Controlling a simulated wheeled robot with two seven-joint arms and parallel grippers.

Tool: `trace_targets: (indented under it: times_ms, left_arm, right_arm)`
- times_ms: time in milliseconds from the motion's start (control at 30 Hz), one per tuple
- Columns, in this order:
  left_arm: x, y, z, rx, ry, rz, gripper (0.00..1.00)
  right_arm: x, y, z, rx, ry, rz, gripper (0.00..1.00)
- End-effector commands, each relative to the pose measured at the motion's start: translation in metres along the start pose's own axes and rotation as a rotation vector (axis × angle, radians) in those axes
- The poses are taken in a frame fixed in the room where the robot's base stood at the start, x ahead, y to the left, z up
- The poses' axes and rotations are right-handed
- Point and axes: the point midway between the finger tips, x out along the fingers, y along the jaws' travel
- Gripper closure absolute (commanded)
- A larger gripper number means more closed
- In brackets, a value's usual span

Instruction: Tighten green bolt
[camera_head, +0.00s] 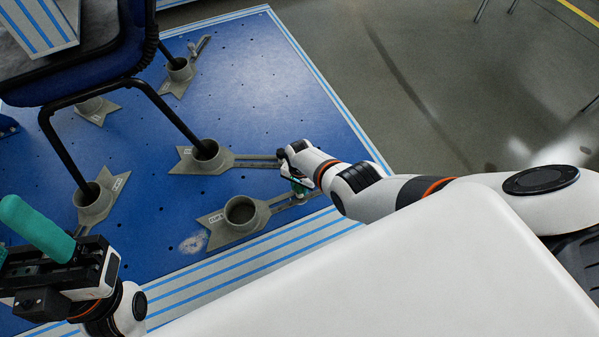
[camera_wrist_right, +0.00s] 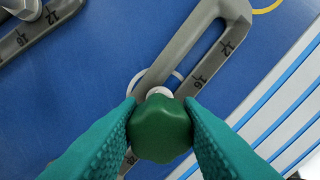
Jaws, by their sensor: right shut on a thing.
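The green bolt (camera_wrist_right: 160,128) has a dark green lobed knob. In the right wrist view it stands at the slot of a grey slotted bracket (camera_wrist_right: 208,82) with number marks. My right gripper (camera_wrist_right: 160,132) has its two teal fingers closed on the knob from both sides. In the head view my right gripper (camera_head: 299,186) is at the slotted arm of the front cup bracket (camera_head: 216,231), and the bolt is mostly hidden there. My left gripper (camera_head: 18,240) is at the lower left, empty, with its teal fingers apart and one cut off by the picture edge.
A blue chair (camera_head: 75,60) with black legs stands in grey cups on the blue platform (camera_head: 255,75). Another slotted bracket (camera_head: 255,160) lies just behind the front one. Striped edging (camera_head: 240,265) borders the platform. The grey floor (camera_head: 440,60) at the right is mostly clear.

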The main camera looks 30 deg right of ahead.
Motion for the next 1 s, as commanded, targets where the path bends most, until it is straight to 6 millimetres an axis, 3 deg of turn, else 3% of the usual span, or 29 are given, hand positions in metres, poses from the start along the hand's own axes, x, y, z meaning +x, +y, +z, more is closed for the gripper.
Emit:
trace_targets:
  times_ms: [367, 633, 900, 933, 1000]
  left_arm:
    - [0.0003, 0.0, 0.0001, 0.0, 0.0, 0.0, 0.47]
    - [0.0015, 0.0, 0.0003, 0.0, 0.0, 0.0, 0.47]
    - [0.0014, 0.0, 0.0003, 0.0, 0.0, 0.0, 0.47]
    - [0.0015, 0.0, 0.0003, 0.0, 0.0, 0.0, 0.47]
    - [0.0014, 0.0, 0.0003, 0.0, 0.0, 0.0, 0.47]
  right_arm:
    - [0.0001, 0.0001, -0.0007, 0.067, 0.002, 0.0, 0.92]
    - [0.0, -0.0005, -0.0004, 0.363, 0.003, 0.002, 0.91]
    - [0.0001, -0.0006, -0.0001, 0.398, 0.002, 0.002, 0.92]
    - [0.0001, -0.0006, -0.0002, 0.397, 0.002, 0.002, 0.65]
    - [0.0001, -0.0006, -0.0002, 0.397, 0.002, 0.002, 0.53]
